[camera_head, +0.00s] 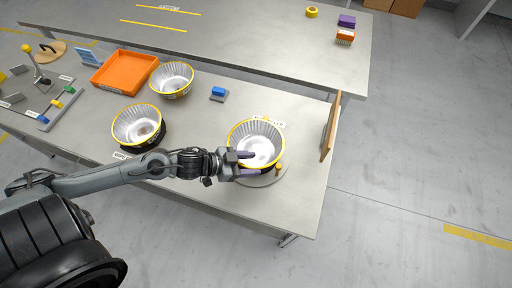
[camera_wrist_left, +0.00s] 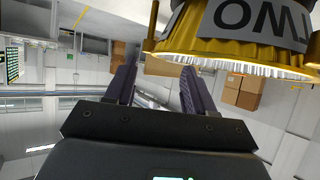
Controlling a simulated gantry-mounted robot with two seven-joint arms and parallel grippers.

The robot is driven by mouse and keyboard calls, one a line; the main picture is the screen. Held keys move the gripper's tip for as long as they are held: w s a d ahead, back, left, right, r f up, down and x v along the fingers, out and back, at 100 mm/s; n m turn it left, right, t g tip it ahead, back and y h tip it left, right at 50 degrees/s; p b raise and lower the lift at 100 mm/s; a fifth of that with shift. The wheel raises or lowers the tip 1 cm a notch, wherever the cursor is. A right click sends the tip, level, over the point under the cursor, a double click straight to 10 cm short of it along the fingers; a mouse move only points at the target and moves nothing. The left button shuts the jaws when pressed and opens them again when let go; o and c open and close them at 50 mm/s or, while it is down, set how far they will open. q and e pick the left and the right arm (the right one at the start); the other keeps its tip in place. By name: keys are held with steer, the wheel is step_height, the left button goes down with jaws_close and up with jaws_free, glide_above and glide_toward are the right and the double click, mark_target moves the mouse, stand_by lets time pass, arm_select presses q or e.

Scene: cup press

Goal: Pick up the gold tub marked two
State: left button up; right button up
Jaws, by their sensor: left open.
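The gold-rimmed tub marked two (camera_head: 262,134) stands upright on a round grey base at the right end of the near table. In the left wrist view the tub (camera_wrist_left: 243,50) fills the upper right, upside down, with its fluted rim and the dark "TWO" label. My left gripper (camera_head: 254,164) is open and empty at the tub's near left side; its purple fingers overlap the tub's near side in the head view. In the left wrist view the fingers (camera_wrist_left: 157,75) are apart, beside the rim with nothing between them. I cannot tell if they touch it. My right gripper is not in view.
Two similar tubs (camera_head: 137,122) (camera_head: 172,78) stand to the left, near an orange tray (camera_head: 124,70). A blue-topped block (camera_head: 218,93) lies between. A gold post (camera_head: 278,168) stands on the base beside the tub. An upright wooden board (camera_head: 330,128) edges the table's right end.

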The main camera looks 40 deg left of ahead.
mark_target(261, 164)
arm_select(q)
steer(key=shift+f+b+x, duration=0.25)
steer(key=shift+b+x, duration=0.55)
steer(key=shift+x, duration=1.2)
steer(key=shift+w+d+f, duration=0.3)
steer(key=shift+w+f, duration=0.05)
steer(key=shift+w, duration=0.15)
steer(key=shift+c, duration=0.2)
jaws_close()
